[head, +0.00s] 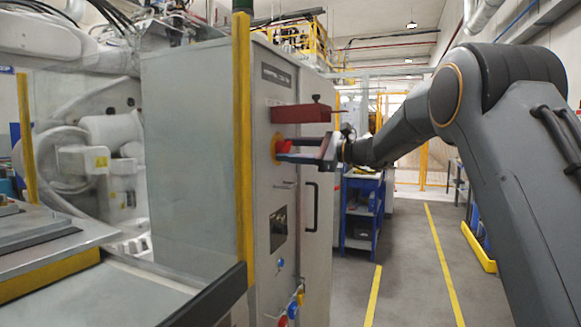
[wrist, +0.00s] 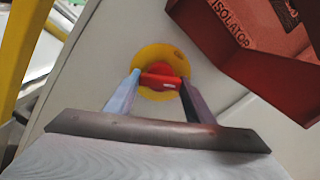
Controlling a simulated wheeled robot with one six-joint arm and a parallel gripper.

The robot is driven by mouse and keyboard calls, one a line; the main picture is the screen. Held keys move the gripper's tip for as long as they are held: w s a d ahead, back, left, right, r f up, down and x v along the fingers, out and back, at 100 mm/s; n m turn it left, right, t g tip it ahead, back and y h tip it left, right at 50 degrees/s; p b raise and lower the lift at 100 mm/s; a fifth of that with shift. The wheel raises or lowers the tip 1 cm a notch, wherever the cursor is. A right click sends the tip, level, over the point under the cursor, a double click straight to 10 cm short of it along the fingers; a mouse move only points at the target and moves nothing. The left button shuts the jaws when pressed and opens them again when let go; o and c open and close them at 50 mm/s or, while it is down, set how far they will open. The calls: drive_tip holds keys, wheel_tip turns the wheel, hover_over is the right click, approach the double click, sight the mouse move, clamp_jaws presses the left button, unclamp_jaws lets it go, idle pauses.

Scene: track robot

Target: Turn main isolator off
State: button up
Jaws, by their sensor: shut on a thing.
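The main isolator is a red rotary handle (wrist: 160,80) on a round yellow plate (wrist: 150,57), on the front of a grey cabinet (head: 190,160). In the wrist view the handle lies roughly level across the plate, slightly tilted. My gripper (wrist: 163,83) has one finger at each end of the handle and is shut on it. In the head view my gripper (head: 284,152) reaches the cabinet front from the right, and the red handle (head: 283,146) shows just above its fingers. The handle's position marks cannot be read.
A red box (head: 300,113) marked "ISOLATOR" juts out just above the handle; it also shows at the upper right in the wrist view (wrist: 262,60). A yellow post (head: 242,150) stands at the cabinet's left edge. A black door handle (head: 312,207) sits below.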

drive_tip(key=n+b, duration=1.1)
drive_tip(key=b, duration=0.5)
drive_tip(key=shift+w, duration=0.1)
drive_tip(key=shift+b, duration=0.35)
drive_tip(key=o, duration=0.7)
drive_tip(key=shift+d, duration=0.1)
drive_tip(key=shift+o, duration=0.2)
drive_tip(key=shift+r, duration=0.1)
drive_tip(key=v, duration=0.7)
drive_tip(key=shift+d, duration=0.35)
